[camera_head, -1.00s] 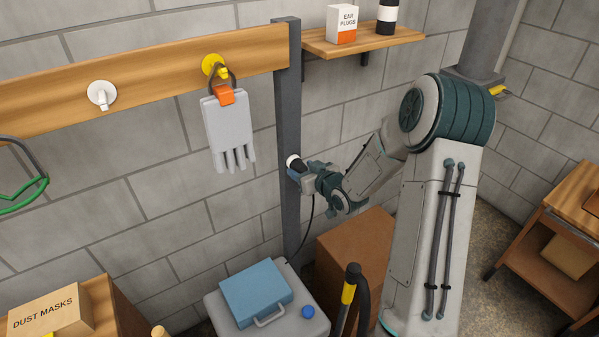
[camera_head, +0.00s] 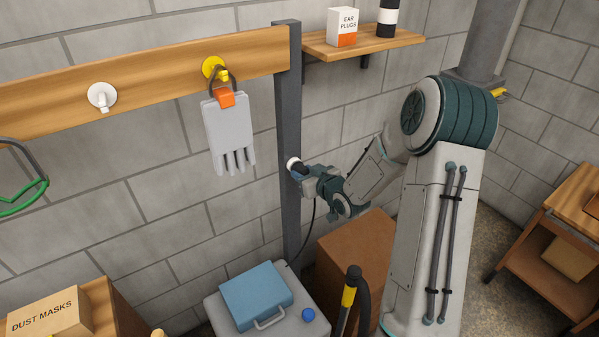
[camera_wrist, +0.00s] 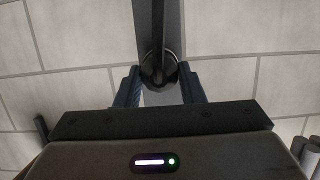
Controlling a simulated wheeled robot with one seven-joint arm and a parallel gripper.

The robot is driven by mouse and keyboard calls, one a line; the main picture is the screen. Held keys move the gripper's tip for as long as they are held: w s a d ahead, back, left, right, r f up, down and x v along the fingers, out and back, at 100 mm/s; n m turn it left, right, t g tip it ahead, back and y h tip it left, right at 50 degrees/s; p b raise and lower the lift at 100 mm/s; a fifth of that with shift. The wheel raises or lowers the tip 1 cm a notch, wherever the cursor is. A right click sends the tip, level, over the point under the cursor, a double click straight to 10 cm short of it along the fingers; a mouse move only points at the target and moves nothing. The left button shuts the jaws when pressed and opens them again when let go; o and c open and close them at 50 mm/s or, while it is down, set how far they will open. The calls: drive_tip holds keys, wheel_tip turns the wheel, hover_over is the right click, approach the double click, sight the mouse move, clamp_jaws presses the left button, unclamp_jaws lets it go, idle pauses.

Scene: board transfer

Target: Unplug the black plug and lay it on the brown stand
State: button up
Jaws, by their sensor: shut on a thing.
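The black plug (camera_wrist: 158,74) shows in the wrist view as a dark round body between my two fingers, with its cord running up the picture. My gripper (camera_head: 298,171) is shut on it beside the grey post, just under a white round fitting (camera_head: 292,162). In the head view my gripper mostly hides the plug, and I cannot tell whether it is still seated. Its black cord (camera_head: 314,212) hangs below my gripper. The brown stand (camera_head: 350,252) is a box-like block on the floor, right of the post and below my arm; its top looks bare.
The grey post (camera_head: 289,100) stands against the block wall. A blue case (camera_head: 256,293) and a blue ball (camera_head: 308,314) sit on a grey surface below. A black and yellow handle (camera_head: 348,297) rises before the stand. A grey glove (camera_head: 230,135) hangs at left.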

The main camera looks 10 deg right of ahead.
drive_tip(key=shift+s+d, duration=0.35)
drive_tip(key=shift+s, duration=0.45)
drive_tip(key=shift+s+d, duration=0.1)
drive_tip(key=shift+s, duration=0.15)
drive_tip(key=shift+s+d+b, duration=0.1)
drive_tip(key=shift+s+d, duration=0.2)
drive_tip(key=shift+s, duration=0.4)
drive_tip(key=shift+s+d+b, duration=0.15)
drive_tip(key=shift+s+d, duration=0.1)
drive_tip(key=shift+s, duration=0.45)
drive_tip(key=shift+s+d+b, duration=0.1)
drive_tip(key=shift+s+d, duration=0.2)
drive_tip(key=shift+s, duration=0.4)
